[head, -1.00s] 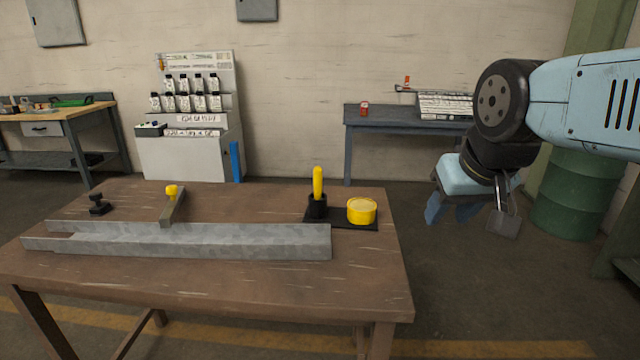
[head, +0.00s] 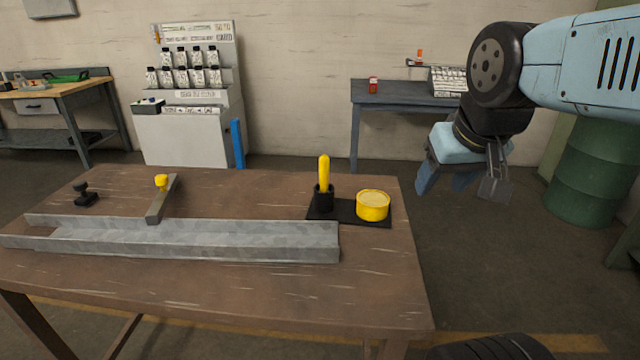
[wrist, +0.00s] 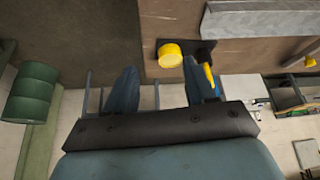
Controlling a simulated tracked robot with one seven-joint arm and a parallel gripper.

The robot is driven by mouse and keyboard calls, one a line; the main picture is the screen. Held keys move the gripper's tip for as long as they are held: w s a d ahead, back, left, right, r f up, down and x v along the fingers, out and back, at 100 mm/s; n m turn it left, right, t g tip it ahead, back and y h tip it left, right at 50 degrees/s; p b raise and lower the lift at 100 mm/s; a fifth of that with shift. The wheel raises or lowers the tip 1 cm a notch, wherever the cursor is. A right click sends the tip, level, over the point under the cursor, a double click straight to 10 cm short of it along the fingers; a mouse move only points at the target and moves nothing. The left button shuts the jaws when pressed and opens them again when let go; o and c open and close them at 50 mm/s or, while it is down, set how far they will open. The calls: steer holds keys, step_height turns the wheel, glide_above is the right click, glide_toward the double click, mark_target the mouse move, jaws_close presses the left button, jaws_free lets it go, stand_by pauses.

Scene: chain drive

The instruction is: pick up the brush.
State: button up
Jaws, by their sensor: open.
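The brush is most likely the upright yellow handle (head: 323,172) standing in a black cup (head: 323,201) near the right end of the wooden table; any bristles are hidden in the cup. In the wrist view the yellow handle (wrist: 209,76) shows just beyond the right finger, partly hidden by it. My gripper (head: 450,182) hangs open and empty off the table's right edge, right of the handle. Its blue fingers stand apart in the wrist view (wrist: 162,84), with nothing between them.
A yellow round tin (head: 373,206) stands right of the cup on a black plate. A long grey metal channel (head: 190,243) lies along the wooden table (head: 250,290), with a grey bar (head: 160,208) behind it. A green barrel (head: 592,185) stands at right.

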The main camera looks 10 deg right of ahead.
steer(key=w+d+f+n+g+h, duration=0.2)
steer(key=w+f+n+g+h, duration=0.25)
steer(key=n, duration=0.25)
steer(key=n+t+h, duration=0.5)
steer(key=n+t, duration=0.9)
steer(key=n, duration=0.8)
glide_toward(322, 164)
steer(key=x, duration=0.6)
steer(key=shift+r, duration=0.1)
steer(key=shift+x, duration=2.8)
steer(key=shift+a, duration=0.1)
steer(key=shift+c, duration=0.4)
